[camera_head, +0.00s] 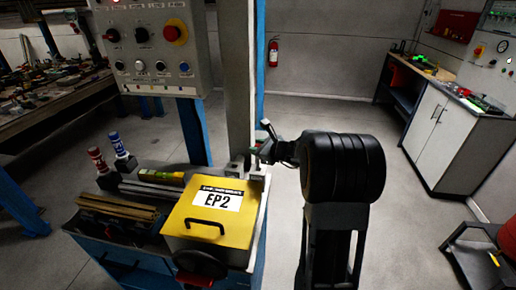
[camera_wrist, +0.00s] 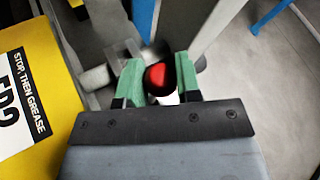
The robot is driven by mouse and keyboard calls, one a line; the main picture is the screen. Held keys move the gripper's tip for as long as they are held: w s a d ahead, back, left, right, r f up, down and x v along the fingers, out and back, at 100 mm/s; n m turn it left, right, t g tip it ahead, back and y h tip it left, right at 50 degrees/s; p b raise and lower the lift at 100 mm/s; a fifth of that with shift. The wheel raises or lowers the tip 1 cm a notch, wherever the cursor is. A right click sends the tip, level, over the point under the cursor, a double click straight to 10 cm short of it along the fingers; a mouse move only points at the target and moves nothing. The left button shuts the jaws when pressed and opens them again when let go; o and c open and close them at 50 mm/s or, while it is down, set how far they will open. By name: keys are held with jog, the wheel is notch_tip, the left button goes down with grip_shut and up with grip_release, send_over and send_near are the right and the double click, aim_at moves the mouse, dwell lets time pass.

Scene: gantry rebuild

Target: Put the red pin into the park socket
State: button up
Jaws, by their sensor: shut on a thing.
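My gripper (camera_wrist: 158,80) is shut on the red pin (camera_wrist: 158,76), whose rounded red end shows between the green finger pads in the wrist view. The pin's lower part is mostly hidden. In the head view my gripper (camera_head: 264,150) is beside the foot of the grey post, behind the yellow EP2 box; the pin cannot be made out there. Grey metal blocks (camera_wrist: 96,77) sit just left of the fingers in the wrist view. I cannot tell which part is the park socket, or whether the pin touches it.
The yellow EP2 box (camera_head: 213,228) stands on a cart close to my arm. A grey post (camera_head: 238,75) and a blue post (camera_head: 195,130) rise behind it.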

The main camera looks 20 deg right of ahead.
aim_at(258, 167)
jog(key=shift+f+b, duration=1.4)
jog(key=shift+b, duration=0.05)
jog(key=shift+f+b, duration=0.5)
jog(key=shift+b, duration=0.05)
jog(key=shift+f+b, duration=0.65)
jog(key=shift+b, duration=0.05)
jog(key=o, duration=1.6)
jog(key=shift+c, duration=0.2)
jog(key=shift+r, duration=0.15)
jog(key=shift+r+p, duration=2.95)
jog(key=shift+r, duration=0.95)
